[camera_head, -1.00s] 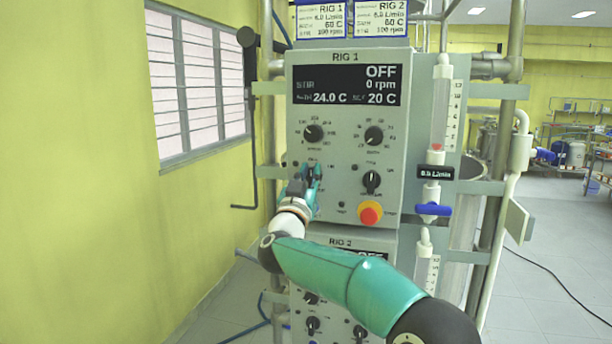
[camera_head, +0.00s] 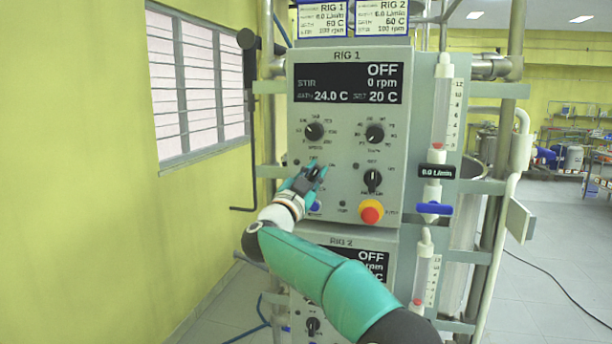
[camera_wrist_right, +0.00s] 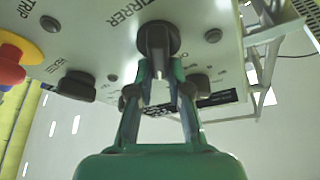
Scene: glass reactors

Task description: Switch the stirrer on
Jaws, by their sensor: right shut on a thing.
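The RIG 1 control box (camera_head: 338,220) faces me, its display (camera_head: 345,83) reading OFF, 0 rpm. The black stirrer knob (camera_wrist_right: 158,38) is in the top middle of the right wrist view, beside the lettering "STIRRER". My right gripper (camera_wrist_right: 159,72) is shut on this knob, one finger on each side of its grip. In the head view the right gripper (camera_head: 312,174) is at the lower left of the panel and hides most of the knob, so its pointer setting cannot be read there. My left gripper is not in view.
A red and yellow emergency stop (camera_head: 371,212) is right of my gripper, below another black knob (camera_head: 372,180). Two dials (camera_head: 314,131) (camera_head: 375,133) sit above. The RIG 2 box (camera_head: 385,240) is below, partly behind my arm. A flowmeter (camera_head: 443,110) stands at the right.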

